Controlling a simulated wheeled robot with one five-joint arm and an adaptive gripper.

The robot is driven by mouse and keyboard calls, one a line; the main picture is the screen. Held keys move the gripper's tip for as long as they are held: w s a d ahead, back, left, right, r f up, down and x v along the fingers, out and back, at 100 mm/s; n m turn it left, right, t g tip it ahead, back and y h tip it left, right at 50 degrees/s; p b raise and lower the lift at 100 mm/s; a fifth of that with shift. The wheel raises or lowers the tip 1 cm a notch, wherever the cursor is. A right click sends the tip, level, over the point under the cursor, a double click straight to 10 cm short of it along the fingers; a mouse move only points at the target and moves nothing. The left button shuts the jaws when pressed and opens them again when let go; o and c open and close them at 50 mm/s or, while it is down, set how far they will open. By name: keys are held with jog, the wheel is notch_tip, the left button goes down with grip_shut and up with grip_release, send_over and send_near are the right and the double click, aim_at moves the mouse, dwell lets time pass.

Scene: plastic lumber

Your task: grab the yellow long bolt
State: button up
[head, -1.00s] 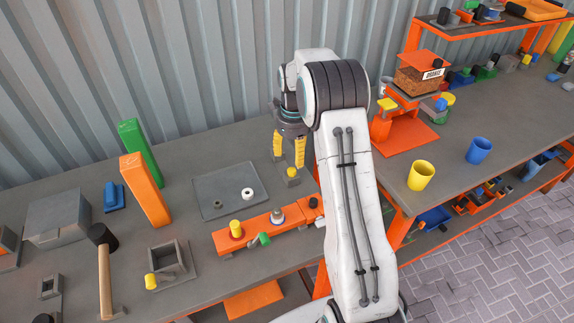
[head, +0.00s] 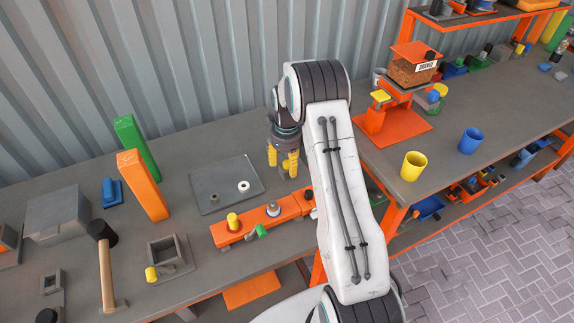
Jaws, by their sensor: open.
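My gripper (head: 283,166) points down over the grey worktop, right of the dark grey tray, with its yellow fingers apart. A small yellow-topped grey piece stands at the fingertips, now mostly hidden by them; I cannot tell whether it is a bolt or whether the fingers touch it. A yellow bolt-like piece (head: 232,220) stands upright on the left end of the orange bar (head: 262,219), apart from my gripper. Another short yellow piece (head: 151,274) is beside the grey square box. I cannot tell which of these is the long bolt.
The dark grey tray (head: 211,203) holds a white ring (head: 244,186). Tall orange (head: 143,184) and green blocks (head: 137,146) stand left of it. A hammer (head: 105,267) is at the left. Yellow (head: 413,166) and blue cups (head: 470,141) stand on the right bench.

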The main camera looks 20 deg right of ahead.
grip_shut()
dwell(0.4)
jog(key=shift+r, duration=0.15)
